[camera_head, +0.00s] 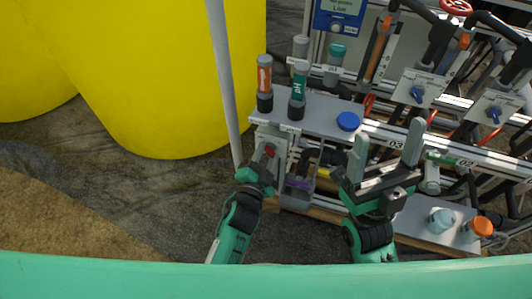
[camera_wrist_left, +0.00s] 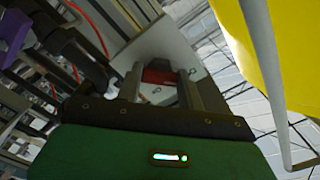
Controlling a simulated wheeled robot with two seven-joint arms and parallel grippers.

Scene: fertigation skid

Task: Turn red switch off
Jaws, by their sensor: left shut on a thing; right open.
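The red switch (camera_head: 269,150) sits on a grey plate at the left end of the skid in the head view. It also shows in the left wrist view as a dark red block (camera_wrist_left: 158,76) on a pale plate (camera_wrist_left: 150,45). My left gripper (camera_head: 263,160) is at the switch, with its two fingers on either side of it, shut on it. In the left wrist view the fingertips (camera_wrist_left: 160,80) flank the red part. The switch's exact angle is hard to tell. My right gripper (camera_head: 385,150) is open and empty, fingers pointing up, in front of the skid's shelf.
Several bottles and probes, among them an orange-labelled one (camera_head: 264,84) and a green pH one (camera_head: 298,90), stand on the shelf with a blue cap (camera_head: 348,121). Blue valves (camera_head: 416,95) and pipes fill the right. A grey pole (camera_head: 223,80) and yellow tank (camera_head: 175,80) stand left.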

